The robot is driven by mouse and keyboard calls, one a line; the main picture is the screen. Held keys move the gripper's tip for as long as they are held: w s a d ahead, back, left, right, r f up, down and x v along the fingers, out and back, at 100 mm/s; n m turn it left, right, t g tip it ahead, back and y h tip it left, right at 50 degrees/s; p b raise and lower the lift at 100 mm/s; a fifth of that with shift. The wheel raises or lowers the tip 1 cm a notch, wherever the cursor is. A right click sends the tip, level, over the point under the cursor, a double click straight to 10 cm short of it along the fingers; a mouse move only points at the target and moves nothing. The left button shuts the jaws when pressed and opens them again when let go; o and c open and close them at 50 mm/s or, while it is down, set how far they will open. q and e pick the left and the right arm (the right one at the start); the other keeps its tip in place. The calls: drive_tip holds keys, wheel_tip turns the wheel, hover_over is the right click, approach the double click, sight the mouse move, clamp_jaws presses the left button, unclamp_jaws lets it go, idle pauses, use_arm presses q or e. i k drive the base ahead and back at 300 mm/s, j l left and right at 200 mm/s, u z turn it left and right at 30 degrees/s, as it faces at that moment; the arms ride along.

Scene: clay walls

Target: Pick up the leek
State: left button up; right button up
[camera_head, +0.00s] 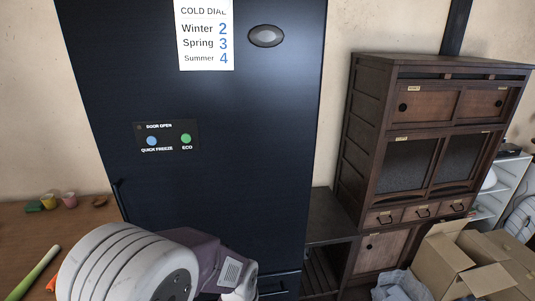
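The leek (36,272) lies at the lower left on a brown wooden surface. It is long, pale at one end and green toward the other, and slanted. The picture's bottom edge cuts off its near end. A white ribbed and purple part of my own arm fills the lower middle, right of the leek and apart from it in the picture. Neither gripper's fingers can be seen, and nothing visible touches the leek.
An orange item (53,281), perhaps a carrot, lies beside the leek. Small cups (69,200) stand further back on the wooden surface (85,232). A dark fridge (230,100) rises behind my arm. A wooden cabinet (430,150) and an open cardboard box (450,262) are at right.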

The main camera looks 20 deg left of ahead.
sight(16, 295)
drive_tip(key=u, duration=2.7)
drive_tip(key=k+j+z, duration=0.1)
drive_tip(key=j, duration=0.35)
drive_tip(key=j+z, duration=0.1)
drive_tip(key=j, duration=0.4)
drive_tip(key=i+j+z, duration=0.1)
drive_tip(key=j, duration=0.25)
drive_tip(key=i+j, duration=0.25)
drive_tip(key=j, duration=0.15)
drive_tip(key=i+j+z, duration=0.15)
drive_tip(key=j, duration=0.2)
drive_tip(key=i+j+z, duration=0.1)
drive_tip(key=j, duration=0.3)
drive_tip(key=i+j+z, duration=0.1)
drive_tip(key=i, duration=0.3)
drive_tip(key=i+j+z, duration=0.15)
drive_tip(key=i, duration=0.2)
drive_tip(key=i+j+z, duration=0.1)
drive_tip(key=i, duration=0.3)
drive_tip(key=i+l+z, duration=0.2)
drive_tip(key=i, duration=0.45)
drive_tip(key=j, duration=0.1)
